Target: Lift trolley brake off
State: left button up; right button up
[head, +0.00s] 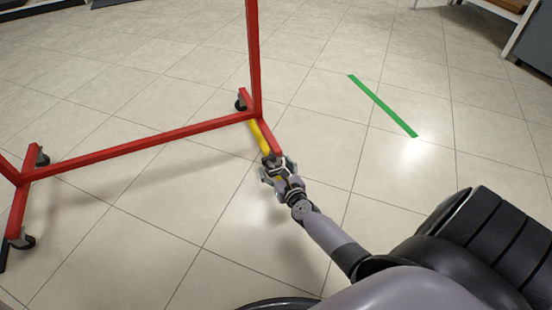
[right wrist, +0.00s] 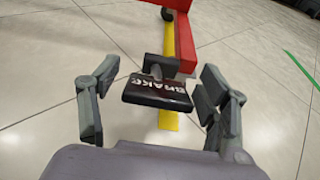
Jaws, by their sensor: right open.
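The red trolley frame (head: 150,135) stands on the tiled floor in the head view, with small dark casters at its feet. In the right wrist view, a black pedal (right wrist: 158,92) marked BRAKE sits at the end of the red foot bar (right wrist: 184,40). My right gripper (head: 275,165) is at the near end of that foot in the head view and covers the pedal there. In the right wrist view the two fingers of the right gripper (right wrist: 155,105) are spread wide, one on each side of the pedal. I cannot tell whether they touch it. My left gripper is not in view.
A green strip (head: 382,105) lies on the floor to the right. A dark-sided unit (head: 533,42) stands at the upper right. The floor around the trolley is mostly clear.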

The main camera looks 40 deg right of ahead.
jog(key=shift+s+f, duration=0.1)
jog(key=f+v, duration=0.2)
jog(key=v, duration=1)
jog(key=shift+s, duration=0.65)
jog(key=shift+a, duration=0.15)
